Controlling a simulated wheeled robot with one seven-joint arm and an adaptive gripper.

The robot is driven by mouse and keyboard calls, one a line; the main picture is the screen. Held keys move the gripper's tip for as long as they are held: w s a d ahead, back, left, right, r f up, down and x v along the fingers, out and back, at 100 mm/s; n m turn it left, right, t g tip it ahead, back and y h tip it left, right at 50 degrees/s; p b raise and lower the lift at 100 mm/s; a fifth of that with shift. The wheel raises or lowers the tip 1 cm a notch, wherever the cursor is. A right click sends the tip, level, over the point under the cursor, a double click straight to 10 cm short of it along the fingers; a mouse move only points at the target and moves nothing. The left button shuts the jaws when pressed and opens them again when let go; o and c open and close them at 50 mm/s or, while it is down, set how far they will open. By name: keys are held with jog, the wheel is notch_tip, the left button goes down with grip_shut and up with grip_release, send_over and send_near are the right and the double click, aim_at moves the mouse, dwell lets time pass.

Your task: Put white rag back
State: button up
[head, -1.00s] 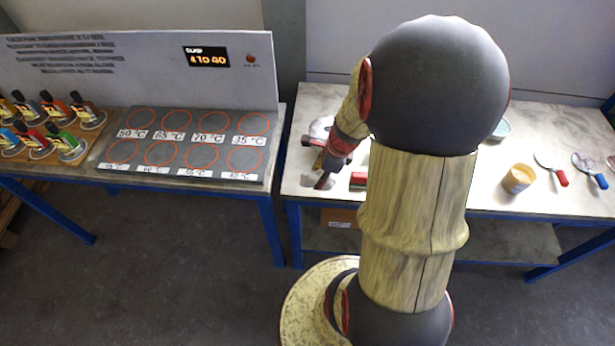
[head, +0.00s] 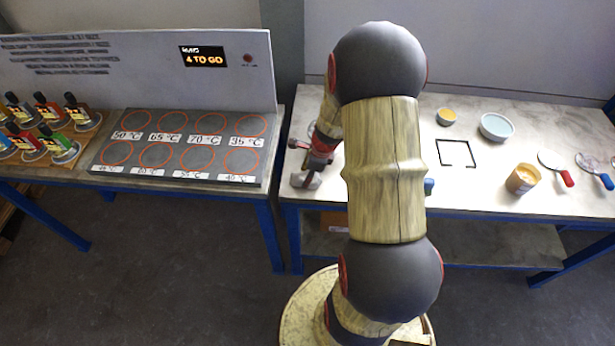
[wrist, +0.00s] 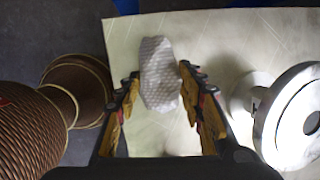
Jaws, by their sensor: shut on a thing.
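The white rag (wrist: 158,75) shows in the wrist view as a pale, dimpled bundle between the two fingers of my gripper (wrist: 160,80). The gripper is shut on it, over a pale tabletop (wrist: 240,40). In the head view my gripper (head: 312,165) is at the left end of the right-hand table (head: 500,195), partly behind my arm. A small whitish shape beneath it may be the rag, but I cannot tell. A black square outline (head: 456,165) marks a bare patch on that table, right of my arm.
A pale flanged vessel (wrist: 290,115) lies close right of the gripper in the wrist view. A ringed panel (head: 185,145) stands left.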

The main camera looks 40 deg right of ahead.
aim_at(315, 183)
jog(key=o, duration=1.1)
jog(key=shift+f, duration=0.15)
jog(key=p+v, duration=0.3)
jog(key=v, duration=0.9)
jog(key=w+a+r+n, duration=0.2)
jog(key=a+r+n, duration=0.5)
jog(key=a+r, duration=0.1)
jog(key=s+a+r+n+t, duration=0.1)
jog(key=s+a+r+n, duration=0.5)
jog(key=a+r+n, duration=0.2)
jog(key=s+a+r+n+t, duration=0.1)
jog(key=s+a+r+n, duration=0.5)
jog(key=a+n, duration=0.5)
jog(key=r+n, duration=0.2)
jog(key=shift+s+n, duration=0.25)
jog(key=shift+n, duration=0.05)
